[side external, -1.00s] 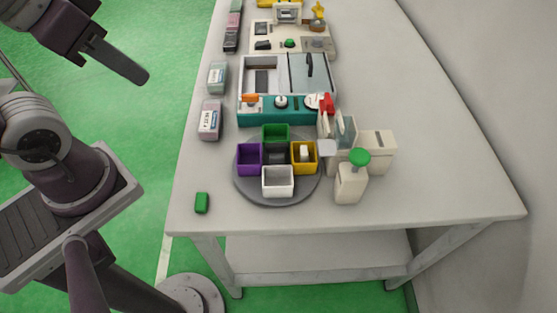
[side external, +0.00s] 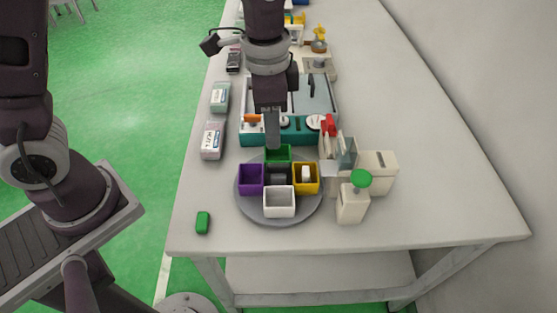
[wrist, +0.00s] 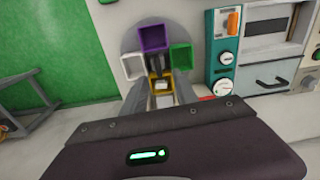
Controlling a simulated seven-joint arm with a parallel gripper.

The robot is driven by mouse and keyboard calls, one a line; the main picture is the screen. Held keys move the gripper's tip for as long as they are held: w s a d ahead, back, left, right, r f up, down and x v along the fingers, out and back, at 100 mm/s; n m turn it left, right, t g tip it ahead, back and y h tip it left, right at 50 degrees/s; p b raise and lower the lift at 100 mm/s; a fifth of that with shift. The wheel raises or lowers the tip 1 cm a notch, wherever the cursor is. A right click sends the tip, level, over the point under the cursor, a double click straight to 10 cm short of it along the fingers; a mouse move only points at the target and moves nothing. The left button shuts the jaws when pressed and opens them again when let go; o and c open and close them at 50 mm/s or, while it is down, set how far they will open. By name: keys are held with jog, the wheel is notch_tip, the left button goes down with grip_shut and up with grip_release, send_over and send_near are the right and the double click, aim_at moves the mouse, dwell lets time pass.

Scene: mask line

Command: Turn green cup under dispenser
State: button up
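A grey round turntable (side external: 244,204) carries square cups. The green cup (side external: 278,153) is at its back, purple (side external: 250,180) at left, white (side external: 279,203) in front and yellow (side external: 305,180) at right. The yellow cup, holding a small whitish piece, is nearest the cream dispenser (side external: 377,172). My gripper (side external: 272,143) points down near the green cup, seemingly above it. In the wrist view its fingers (wrist: 162,97) are apart with nothing gripped, and the yellow cup (wrist: 160,86) shows between them. The green cup (wrist: 181,56) is to their upper right. Its contents are not clear.
A teal unit with knobs (side external: 290,136) is behind the turntable. A green block (side external: 203,222) lies front left. White boxes (side external: 212,140) line the left edge. The front table is largely clear.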

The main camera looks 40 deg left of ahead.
aim_at(279, 165)
jog(key=shift+m, duration=0.3)
jog(key=f, duration=0.6)
jog(key=d+f, duration=0.1)
jog(key=f, duration=0.2)
jog(key=shift+w+f, duration=0.3)
jog(key=shift+c, duration=0.2)
grip_shut()
jog(key=shift+r, duration=0.1)
